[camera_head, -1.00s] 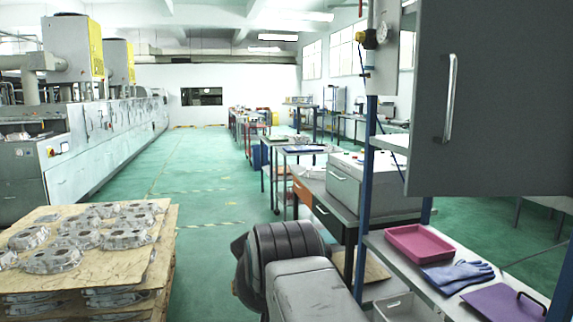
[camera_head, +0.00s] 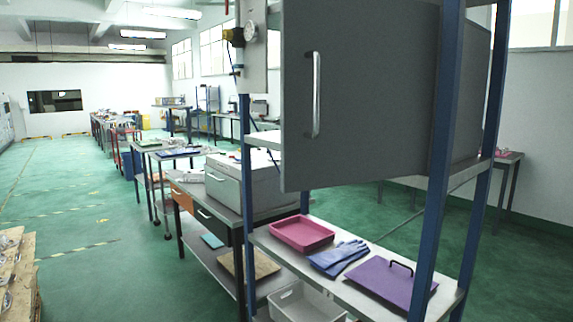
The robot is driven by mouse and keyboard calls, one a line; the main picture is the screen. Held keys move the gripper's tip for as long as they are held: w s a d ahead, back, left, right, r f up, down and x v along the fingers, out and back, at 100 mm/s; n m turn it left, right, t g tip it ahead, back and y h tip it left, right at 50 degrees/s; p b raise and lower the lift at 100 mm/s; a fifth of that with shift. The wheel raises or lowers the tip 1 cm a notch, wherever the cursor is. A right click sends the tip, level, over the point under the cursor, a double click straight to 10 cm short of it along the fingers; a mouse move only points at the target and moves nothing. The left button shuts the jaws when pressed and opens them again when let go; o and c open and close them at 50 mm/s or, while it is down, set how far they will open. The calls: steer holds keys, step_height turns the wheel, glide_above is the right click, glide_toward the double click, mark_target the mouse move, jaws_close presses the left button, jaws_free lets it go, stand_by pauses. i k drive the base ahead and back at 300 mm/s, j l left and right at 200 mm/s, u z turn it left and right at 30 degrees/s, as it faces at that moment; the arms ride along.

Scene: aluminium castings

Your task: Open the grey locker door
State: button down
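The grey locker door (camera_head: 375,95) is at the upper right, on a shelf unit with blue posts. Its long vertical silver handle (camera_head: 316,95) is near the door's left edge. The grey side of the locker (camera_head: 470,90) shows behind a blue post at the right. I cannot tell whether the door is fully shut. My gripper is not in view, and nothing of mine touches the door or the handle.
Below the locker, a shelf (camera_head: 345,285) holds a pink tray (camera_head: 301,235), blue gloves (camera_head: 338,257) and a purple lidded plate (camera_head: 390,284). A blue post (camera_head: 437,170) stands at the near right. A white bin (camera_head: 303,303) sits lower. Green floor (camera_head: 110,260) is clear at left.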

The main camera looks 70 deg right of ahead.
mark_target(357, 78)
steer(key=i+l+z, duration=0.25)
steer(key=i+z, duration=0.25)
steer(key=i+l+z, duration=0.1)
steer(key=i+z, duration=0.2)
steer(key=z, duration=0.2)
steer(key=i+j+z, duration=0.1)
steer(key=i+z, duration=0.4)
steer(key=i+j+z, duration=0.25)
steer(key=z, duration=0.25)
steer(key=i+j+z, duration=0.35)
steer(key=z, duration=0.15)
steer(key=i+j+z, duration=0.25)
steer(key=j+z, duration=0.25)
steer(key=i+j+z, duration=0.15)
steer(key=j+z, duration=0.35)
steer(key=j, duration=0.15)
